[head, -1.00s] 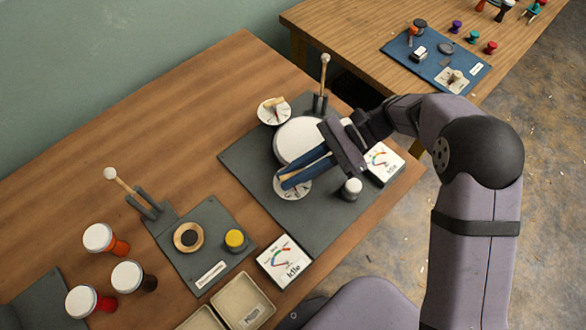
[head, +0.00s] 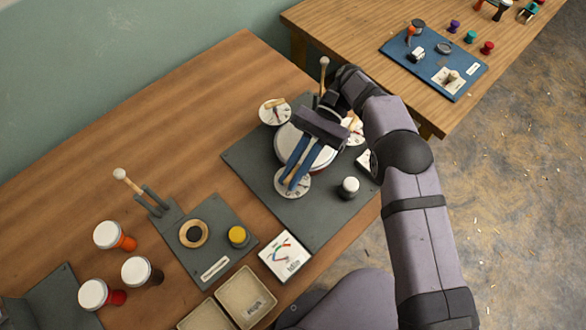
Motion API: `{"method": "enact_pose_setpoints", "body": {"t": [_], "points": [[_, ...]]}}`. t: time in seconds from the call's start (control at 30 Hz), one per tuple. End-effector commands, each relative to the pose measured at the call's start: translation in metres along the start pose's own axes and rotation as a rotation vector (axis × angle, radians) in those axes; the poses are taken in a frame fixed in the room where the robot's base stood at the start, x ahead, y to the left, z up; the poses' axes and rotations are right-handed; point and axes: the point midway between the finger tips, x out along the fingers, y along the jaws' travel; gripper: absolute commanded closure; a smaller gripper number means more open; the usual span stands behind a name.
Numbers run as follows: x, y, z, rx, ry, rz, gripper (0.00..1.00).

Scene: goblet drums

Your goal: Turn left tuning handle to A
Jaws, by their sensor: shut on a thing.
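A drum with a white head (head: 291,137) stands on a dark grey mat (head: 245,160), with round white dials around it. My gripper (head: 291,183) reaches down over the drum's near side. Its two blue fingers are shut on a wooden tuning handle (head: 298,172) over the near dial (head: 305,189). The fingers hide much of the handle and dial, and the dial's letters are too small to read surely. A second dial with a wooden handle (head: 273,110) is at the far left. A third dial (head: 353,131) shows at the right, partly behind my arm.
A mallet (head: 323,72) stands upright behind the drum. A dark knob with a white top (head: 348,187) stands right of the near dial.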

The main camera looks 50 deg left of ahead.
Motion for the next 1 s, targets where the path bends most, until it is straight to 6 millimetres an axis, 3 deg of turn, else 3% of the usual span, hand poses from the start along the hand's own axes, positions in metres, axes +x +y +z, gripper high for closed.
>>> {"method": "enact_pose_setpoints", "body": {"t": [0.5, 0.53, 0.6, 1.0], "points": [[0.0001, -0.0001, 0.0014, -0.008, -0.003, 0.015, 1.00], [0.0001, -0.0001, 0.0015, -0.008, -0.003, 0.015, 0.86], [0.0001, 0.0000, 0.0014, -0.008, -0.003, 0.015, 0.70], [-0.0007, 0.0000, 0.0021, -0.007, -0.001, 0.014, 0.70]]}}
